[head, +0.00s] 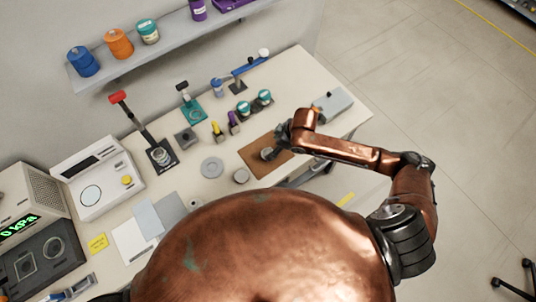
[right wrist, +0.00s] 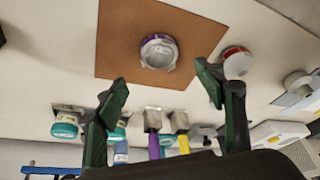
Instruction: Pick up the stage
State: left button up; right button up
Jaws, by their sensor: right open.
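A round pale metal stage with a purple rim (right wrist: 159,51) sits on the brown mat (right wrist: 115,60) in the right wrist view. In the head view the mat (head: 248,158) lies on the bench, and the stage (head: 267,154) is partly covered by my right gripper (head: 275,148). In the right wrist view my right gripper (right wrist: 163,86) is open, its two green fingers apart. The stage shows beyond the fingertips and between them, with nothing held. A similar round piece with a red rim (right wrist: 236,62) stands beside the mat. My left gripper is not in view.
A round grey piece (head: 241,175) and a flat ring (head: 212,167) stand left of the mat. Behind it are teal-lidded jars (head: 264,97), purple (head: 233,122) and yellow (head: 217,130) tools. A grey box (head: 333,103) is at the bench's right end.

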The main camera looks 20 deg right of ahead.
jog(key=x, duration=0.7)
jog(key=shift+s+d+f, duration=0.25)
jog(key=shift+f, duration=0.15)
jog(key=shift+c, duration=0.3)
jog(key=c, duration=1.3)
